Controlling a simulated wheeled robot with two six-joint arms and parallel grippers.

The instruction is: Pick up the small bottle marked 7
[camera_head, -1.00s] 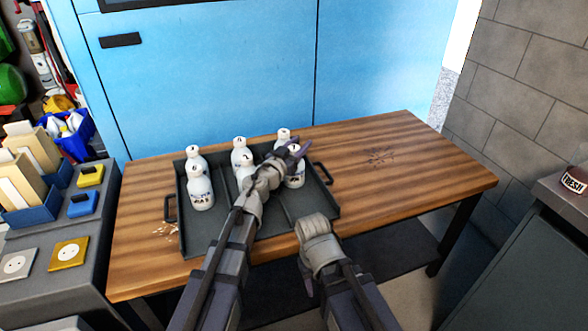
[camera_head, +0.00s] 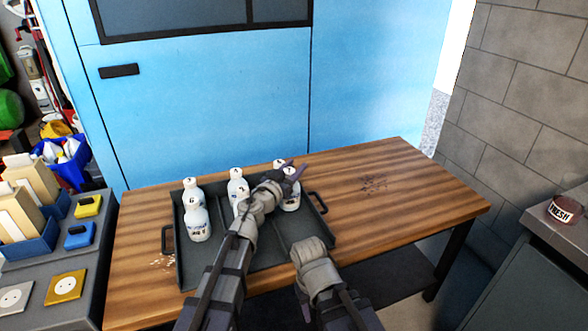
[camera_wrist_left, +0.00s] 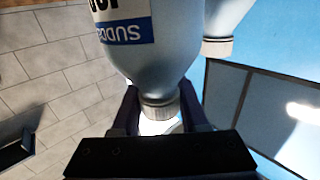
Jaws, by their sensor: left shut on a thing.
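Several white bottles with dark label print stand in a dark grey tray (camera_head: 262,268) on the wooden table. My left gripper (camera_head: 290,170) is at the top of the right-hand bottle (camera_head: 291,203). In the left wrist view, the gripper (camera_wrist_left: 160,106) is shut around the pale cap and neck of this bottle (camera_wrist_left: 172,62), whose blue label band shows. The mark on its cap is hidden in the head view, so I cannot read a 7 there. The bottle looks upright and still in the tray area. My right arm shows at the front; its fingers do not.
Close by stand the back right bottle (camera_head: 279,164), the back middle bottle (camera_head: 236,186) and the front left bottle (camera_head: 197,222). A blue cabinet (camera_head: 215,110) stands behind.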

